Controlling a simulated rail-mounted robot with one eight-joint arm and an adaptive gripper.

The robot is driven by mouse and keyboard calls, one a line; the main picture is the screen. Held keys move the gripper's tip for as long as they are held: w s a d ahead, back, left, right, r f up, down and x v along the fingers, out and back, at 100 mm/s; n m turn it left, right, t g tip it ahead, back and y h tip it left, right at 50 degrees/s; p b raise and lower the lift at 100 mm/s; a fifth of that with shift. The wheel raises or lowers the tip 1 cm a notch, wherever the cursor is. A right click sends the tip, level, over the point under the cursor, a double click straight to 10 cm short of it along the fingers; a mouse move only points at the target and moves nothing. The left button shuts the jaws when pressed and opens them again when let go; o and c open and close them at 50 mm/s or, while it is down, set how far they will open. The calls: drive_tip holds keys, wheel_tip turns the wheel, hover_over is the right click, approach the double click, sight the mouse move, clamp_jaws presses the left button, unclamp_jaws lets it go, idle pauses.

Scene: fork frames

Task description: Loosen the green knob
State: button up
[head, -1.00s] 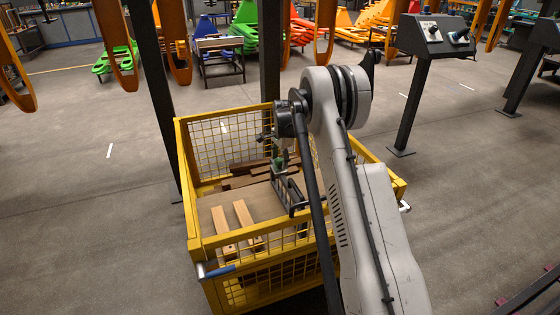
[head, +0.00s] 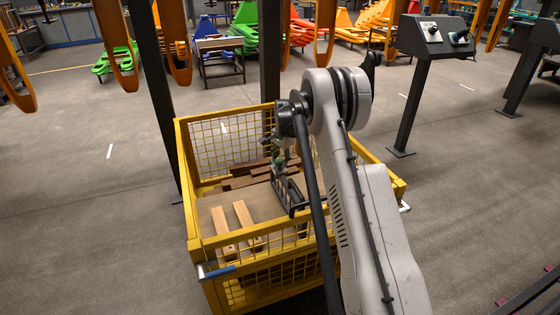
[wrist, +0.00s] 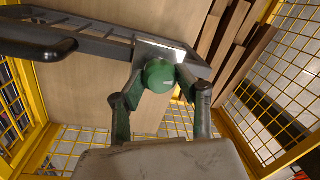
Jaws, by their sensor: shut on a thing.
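The green knob (wrist: 158,76) is a round, glossy piece on a square metal plate (wrist: 160,48) at the end of a dark grey frame (wrist: 82,42). My gripper (wrist: 160,79) has its two fingers on either side of the knob and is shut on it. In the head view the knob (head: 279,161) is small and partly hidden by my gripper. The frame (head: 291,193) stands inside a yellow mesh crate (head: 212,243).
Light wooden blocks (head: 244,214) lie on the crate floor at the near side. Darker planks (head: 245,170) lie at the far side. Yellow mesh walls (wrist: 285,75) surround my gripper. A dark post (head: 270,60) stands behind the crate.

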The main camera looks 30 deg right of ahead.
drive_tip(key=n, duration=0.3)
drive_tip(key=shift+w+n, duration=0.1)
drive_tip(key=shift+n, duration=0.2)
drive_tip(key=n, duration=0.4)
drive_tip(key=shift+n+g+y, duration=0.3)
drive_tip(key=shift+g+y, duration=0.1)
drive_tip(key=n, duration=0.4)
drive_tip(key=shift+w+a, duration=0.1)
drive_tip(key=shift+n+g, duration=0.4)
drive_tip(key=shift+n, duration=1.3)
drive_tip(key=o, duration=1.2)
drive_tip(key=shift+c, duration=0.2)
wheel_tip(320, 180, up, 12)
drive_tip(key=d, duration=0.1)
drive_tip(key=shift+d, duration=0.15)
